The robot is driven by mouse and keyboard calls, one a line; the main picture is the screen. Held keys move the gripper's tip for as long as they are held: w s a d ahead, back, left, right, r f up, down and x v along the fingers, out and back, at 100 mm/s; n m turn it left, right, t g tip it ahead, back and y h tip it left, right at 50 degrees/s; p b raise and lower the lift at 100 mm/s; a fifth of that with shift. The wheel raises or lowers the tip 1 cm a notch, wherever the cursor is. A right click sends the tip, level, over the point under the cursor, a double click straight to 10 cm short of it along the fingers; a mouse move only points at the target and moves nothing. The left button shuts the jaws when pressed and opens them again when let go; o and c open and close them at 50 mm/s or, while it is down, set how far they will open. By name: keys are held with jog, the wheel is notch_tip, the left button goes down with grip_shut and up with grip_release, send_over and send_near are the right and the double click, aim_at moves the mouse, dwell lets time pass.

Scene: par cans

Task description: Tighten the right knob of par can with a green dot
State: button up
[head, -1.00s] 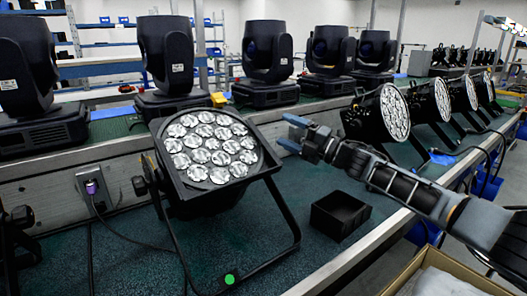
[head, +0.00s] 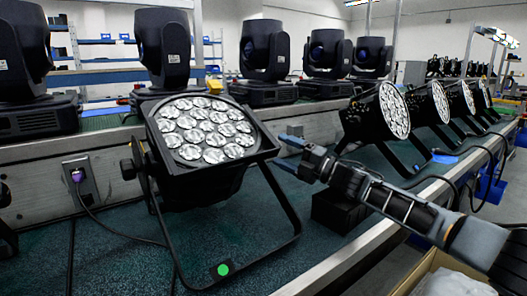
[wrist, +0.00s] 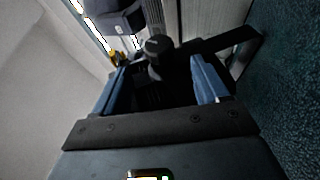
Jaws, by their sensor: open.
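The par can (head: 212,180) with the green dot (head: 223,268) on its stand foot sits on the dark green bench, lens face tilted up. Its left knob (head: 127,167) shows on the left side. Its right knob is hidden in the head view. My gripper (head: 288,152) is at the lamp's right side, fingers pointing towards it. In the wrist view my gripper (wrist: 158,66) is open, with its blue fingers apart. A dark round knob (wrist: 158,45) shows between the fingertips, apparently the right knob. I cannot tell whether either finger touches it.
A black open box (head: 338,212) stands on the bench below my arm. Several more par cans (head: 372,118) line the bench to the right. Moving-head lights (head: 265,60) stand on the raised shelf behind. A cable plugs into a wall outlet (head: 80,182) at left. A cardboard box (head: 405,280) is at front right.

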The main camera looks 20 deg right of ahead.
aim_at(264, 142)
jog(key=shift+b+x, duration=2)
jog(key=shift+x, duration=1.65)
jog(key=shift+c, duration=0.2)
jog(key=c, duration=1)
jog(key=shift+c, duration=0.2)
jog(key=shift+r+p, duration=0.15)
jog(key=shift+p, duration=0.35)
